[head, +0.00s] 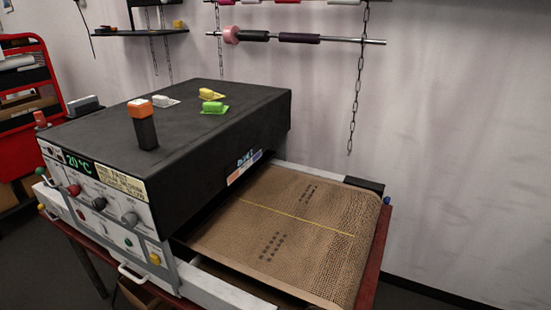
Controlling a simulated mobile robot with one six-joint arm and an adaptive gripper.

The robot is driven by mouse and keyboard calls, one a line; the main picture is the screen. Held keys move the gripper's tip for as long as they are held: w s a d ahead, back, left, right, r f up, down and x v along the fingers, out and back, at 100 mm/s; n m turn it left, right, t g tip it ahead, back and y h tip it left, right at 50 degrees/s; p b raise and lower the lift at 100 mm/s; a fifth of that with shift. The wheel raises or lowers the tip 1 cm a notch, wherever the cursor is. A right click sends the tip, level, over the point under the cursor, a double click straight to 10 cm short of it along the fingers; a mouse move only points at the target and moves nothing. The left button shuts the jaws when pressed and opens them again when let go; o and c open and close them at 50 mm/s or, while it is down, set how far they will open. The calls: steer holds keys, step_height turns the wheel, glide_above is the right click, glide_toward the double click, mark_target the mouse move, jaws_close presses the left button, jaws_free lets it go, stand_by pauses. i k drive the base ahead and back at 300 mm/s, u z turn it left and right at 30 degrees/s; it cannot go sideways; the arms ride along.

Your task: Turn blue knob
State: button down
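The control panel (108,215) is on the front of a large black-topped machine at the left. It carries a red knob (74,190), a black knob (99,203) and a grey knob (130,218) in a row. Smaller controls sit below, among them a green one (128,243) and a yellow one (155,259). A green display (78,163) reads about 20 °C. My gripper is not in view.
A black block with an orange top (140,108) stands on the machine, near small yellow, green and white pieces. A brown mesh belt (290,235) extends right. A white handle (132,273) juts out below the panel. A red rack (28,110) stands at the left.

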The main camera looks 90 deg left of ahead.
mark_target(387, 200)
steer(key=u, duration=0.05)
steer(key=i, duration=1.9)
steer(key=u, duration=3.55)
